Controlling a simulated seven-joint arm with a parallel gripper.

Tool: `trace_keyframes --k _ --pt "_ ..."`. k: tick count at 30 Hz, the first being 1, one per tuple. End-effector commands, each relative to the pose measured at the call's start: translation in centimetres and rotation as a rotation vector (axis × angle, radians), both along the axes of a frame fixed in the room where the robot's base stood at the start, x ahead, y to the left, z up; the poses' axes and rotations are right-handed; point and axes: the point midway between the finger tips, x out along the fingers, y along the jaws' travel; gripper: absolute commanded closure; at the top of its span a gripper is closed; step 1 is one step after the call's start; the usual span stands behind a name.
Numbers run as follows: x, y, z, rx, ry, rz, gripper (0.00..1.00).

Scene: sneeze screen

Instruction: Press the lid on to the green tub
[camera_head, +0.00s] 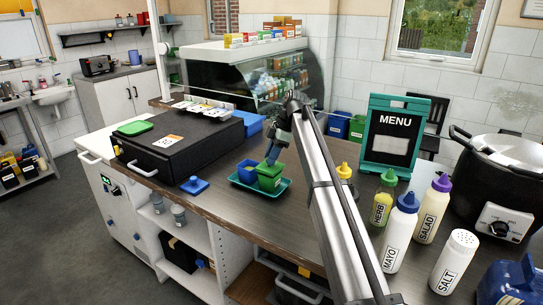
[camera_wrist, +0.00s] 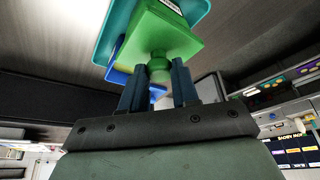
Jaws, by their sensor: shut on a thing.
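The green tub (camera_head: 270,184) stands on a teal tray (camera_head: 245,188) on the counter, beside a blue tub (camera_head: 247,172). The green lid (camera_head: 268,170) lies over the top of the green tub; I cannot tell whether it is fully seated. My gripper (camera_head: 271,156) comes from above. In the wrist view, its two blue fingers (camera_wrist: 157,72) are shut on the round knob of the green lid (camera_wrist: 155,46). The tub's rim is mostly hidden by the lid.
A blue lid (camera_head: 194,186) lies on the counter left of the tray. A black case (camera_head: 180,145) stands behind it. Squeeze bottles (camera_head: 400,235), a green-framed menu board (camera_head: 391,136) and a black pot (camera_head: 500,165) stand to the right.

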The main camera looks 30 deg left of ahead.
Motion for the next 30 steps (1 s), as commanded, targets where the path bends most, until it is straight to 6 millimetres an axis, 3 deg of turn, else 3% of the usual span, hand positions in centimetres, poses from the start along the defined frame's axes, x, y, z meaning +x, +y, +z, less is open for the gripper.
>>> trace_keyframes --k 30 --pt "0.0 0.0 -0.6 0.0 0.0 0.0 0.99"
